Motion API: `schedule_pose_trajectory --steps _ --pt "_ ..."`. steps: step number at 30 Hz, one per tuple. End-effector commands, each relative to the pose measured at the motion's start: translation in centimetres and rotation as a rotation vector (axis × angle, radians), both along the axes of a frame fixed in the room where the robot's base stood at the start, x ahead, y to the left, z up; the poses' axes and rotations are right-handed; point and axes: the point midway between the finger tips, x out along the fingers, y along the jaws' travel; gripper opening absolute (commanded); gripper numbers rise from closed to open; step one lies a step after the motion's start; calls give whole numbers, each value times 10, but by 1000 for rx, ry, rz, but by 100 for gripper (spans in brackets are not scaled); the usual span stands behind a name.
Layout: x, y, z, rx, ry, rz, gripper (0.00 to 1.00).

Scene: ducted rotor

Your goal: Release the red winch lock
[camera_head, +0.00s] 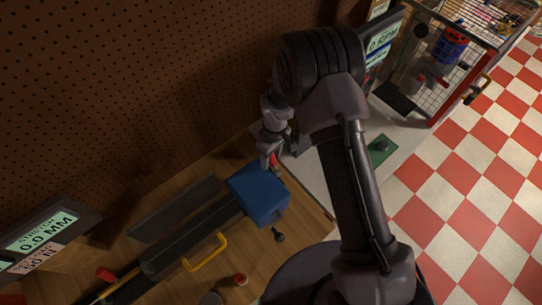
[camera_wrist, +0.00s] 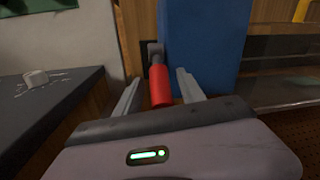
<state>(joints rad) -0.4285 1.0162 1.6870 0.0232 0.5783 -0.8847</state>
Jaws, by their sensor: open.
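The red winch lock, a red cylindrical handle on a dark stem (camera_wrist: 160,86), sticks out beside the blue box (camera_wrist: 205,45) in the wrist view. In the head view a small part of the red handle (camera_head: 274,160) shows at the far side of the blue box (camera_head: 258,194). My gripper (camera_wrist: 157,84) is open, with one finger on each side of the red handle. Small gaps seem to show between fingers and handle; contact cannot be told. In the head view my gripper (camera_head: 268,158) is at the box's far edge, partly hiding the handle.
A yellow handle (camera_head: 206,252), a black knob (camera_head: 279,235) and a red-topped knob (camera_head: 240,279) are on the wooden bench near the box. A pegboard wall (camera_head: 130,90) stands behind. A wire cage (camera_head: 415,75) stands upper right. A green pad (camera_head: 381,150) lies right of my arm.

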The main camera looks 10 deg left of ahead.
Motion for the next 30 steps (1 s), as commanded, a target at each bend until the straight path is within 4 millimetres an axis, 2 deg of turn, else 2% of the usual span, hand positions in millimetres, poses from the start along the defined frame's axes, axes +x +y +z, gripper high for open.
schedule_pose_trajectory --steps 5,12,30 --pt "0 0 0 0 0 0 47" --pt "0 0 0 0 0 0 2" --pt "0 0 1 0 0 0 0"
